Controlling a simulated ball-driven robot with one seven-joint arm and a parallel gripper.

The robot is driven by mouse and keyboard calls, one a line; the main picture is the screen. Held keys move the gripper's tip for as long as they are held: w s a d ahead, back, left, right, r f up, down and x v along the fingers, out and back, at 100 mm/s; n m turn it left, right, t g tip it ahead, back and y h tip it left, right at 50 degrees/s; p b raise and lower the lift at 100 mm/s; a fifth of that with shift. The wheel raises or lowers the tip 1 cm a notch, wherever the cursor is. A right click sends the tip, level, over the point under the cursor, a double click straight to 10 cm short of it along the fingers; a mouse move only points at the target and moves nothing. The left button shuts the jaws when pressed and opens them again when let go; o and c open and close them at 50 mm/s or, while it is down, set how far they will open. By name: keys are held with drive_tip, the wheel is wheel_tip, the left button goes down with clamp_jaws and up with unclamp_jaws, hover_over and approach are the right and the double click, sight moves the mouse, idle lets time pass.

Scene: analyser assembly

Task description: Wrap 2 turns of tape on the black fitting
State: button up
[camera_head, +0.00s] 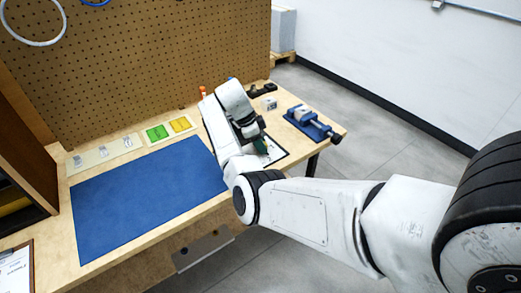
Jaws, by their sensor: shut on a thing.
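My gripper (258,140) is low over the right part of the bench, beside my folded forearm. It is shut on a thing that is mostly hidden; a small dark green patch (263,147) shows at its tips. I cannot make out the tape for certain. Small black parts (263,89) lie at the back right of the bench; I cannot tell whether the black fitting is among them.
A blue vise (310,123) stands at the bench's right end, with a small whitish block (269,103) left of it. A blue mat (145,195) lies bare at left. A pegboard (150,60) rises at the back.

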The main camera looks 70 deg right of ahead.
drive_tip(key=shift+f+m+y+b, duration=0.1)
drive_tip(key=shift+m+y+b, duration=0.4)
drive_tip(key=shift+m+b, duration=0.95)
drive_tip(key=shift+m, duration=0.25)
drive_tip(key=o, duration=1.1)
drive_tip(key=shift+d, duration=0.1)
drive_tip(key=shift+c, duration=0.2)
drive_tip(key=v, duration=1.1)
drive_tip(key=shift+w+p, duration=0.25)
drive_tip(key=shift+p, duration=0.05)
drive_tip(key=shift+f+g, duration=0.15)
drive_tip(key=shift+g, duration=0.15)
